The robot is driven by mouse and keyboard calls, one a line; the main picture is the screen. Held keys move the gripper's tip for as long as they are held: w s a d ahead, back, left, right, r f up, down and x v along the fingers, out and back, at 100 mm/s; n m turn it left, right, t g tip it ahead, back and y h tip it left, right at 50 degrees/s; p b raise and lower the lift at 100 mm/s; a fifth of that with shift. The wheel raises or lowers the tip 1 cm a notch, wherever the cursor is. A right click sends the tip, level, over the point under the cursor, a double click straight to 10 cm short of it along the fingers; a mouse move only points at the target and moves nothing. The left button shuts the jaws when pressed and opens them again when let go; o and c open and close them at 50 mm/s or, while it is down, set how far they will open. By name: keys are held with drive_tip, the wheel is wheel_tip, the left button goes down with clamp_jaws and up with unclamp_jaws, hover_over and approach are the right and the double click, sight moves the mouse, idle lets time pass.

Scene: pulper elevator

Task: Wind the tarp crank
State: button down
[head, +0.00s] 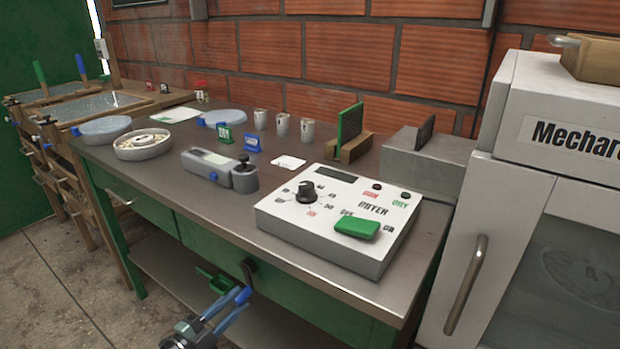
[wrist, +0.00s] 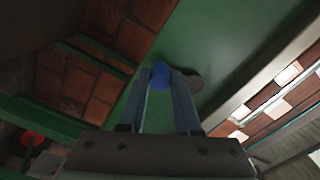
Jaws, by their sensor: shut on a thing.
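The tarp crank is on the green front of the bench. Its dark arm (head: 249,270) shows in the head view, and its blue handle (head: 243,296) is below that. My gripper (head: 236,302) is at the handle, low in front of the bench. In the wrist view, the blue handle (wrist: 160,76) sits between the fingertips of my gripper (wrist: 168,84), which is shut on it. A dark rounded part (wrist: 192,80) of the crank shows beside the handle, partly hidden by the right finger.
The bench top (head: 180,175) holds a dryer control box (head: 335,222), a grey meter (head: 222,170), dishes and cups. A white cabinet (head: 510,190) stands close on the right. A lower shelf (head: 180,275) lies under the bench. Bare floor (head: 50,270) is at left.

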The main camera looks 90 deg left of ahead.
drive_tip(key=shift+s, duration=0.45)
drive_tip(key=c, duration=0.8)
unclamp_jaws()
drive_tip(key=shift+o, duration=1)
drive_tip(key=shift+w, duration=0.2)
drive_tip(key=p+v, duration=0.1)
drive_tip(key=v, duration=1.2)
